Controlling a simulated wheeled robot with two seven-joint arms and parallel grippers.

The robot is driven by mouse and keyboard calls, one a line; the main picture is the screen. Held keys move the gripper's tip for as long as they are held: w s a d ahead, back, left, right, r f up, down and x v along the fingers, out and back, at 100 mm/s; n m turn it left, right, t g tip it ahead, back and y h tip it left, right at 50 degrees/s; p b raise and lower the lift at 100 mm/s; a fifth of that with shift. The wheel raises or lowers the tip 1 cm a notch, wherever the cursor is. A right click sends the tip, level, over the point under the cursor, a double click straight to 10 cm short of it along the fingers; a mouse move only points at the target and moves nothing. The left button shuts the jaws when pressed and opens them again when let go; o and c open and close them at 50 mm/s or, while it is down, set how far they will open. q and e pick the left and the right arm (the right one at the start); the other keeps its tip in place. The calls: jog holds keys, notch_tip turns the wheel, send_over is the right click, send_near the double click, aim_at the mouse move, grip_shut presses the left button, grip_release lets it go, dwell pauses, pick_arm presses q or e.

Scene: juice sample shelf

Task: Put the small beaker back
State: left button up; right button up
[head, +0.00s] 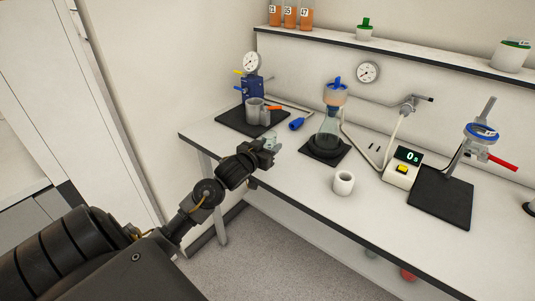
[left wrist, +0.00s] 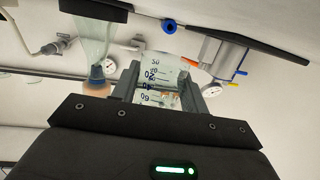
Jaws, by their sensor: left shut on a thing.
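My left gripper (head: 265,152) is over the front left edge of the bench (head: 300,178). It is shut on the small beaker (head: 271,142), a clear glass vessel, partly hidden by the fingers. In the left wrist view the beaker (left wrist: 162,68) shows dark graduation numbers between the two fingers of my gripper (left wrist: 158,92), and that view looks upside down. I cannot tell from these frames whether the beaker touches the bench. My right gripper is in neither view.
A grey vessel (head: 257,112) and a blue device with a gauge (head: 252,90) stand on a black mat behind the gripper.

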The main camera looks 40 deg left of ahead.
pick_arm(q)
jog(key=shift+w+a+f, duration=0.15)
jog(key=shift+a+f, duration=0.2)
jog(key=shift+f, duration=0.05)
jog(key=shift+w+a+f, duration=0.1)
jog(key=shift+a+f, duration=0.05)
jog(key=shift+f, duration=1.65)
jog(key=shift+f, duration=0.1)
jog(key=o, duration=1)
jog(key=v, duration=1.2)
jog(key=shift+a+b, duration=0.1)
jog(key=shift+b, duration=0.2)
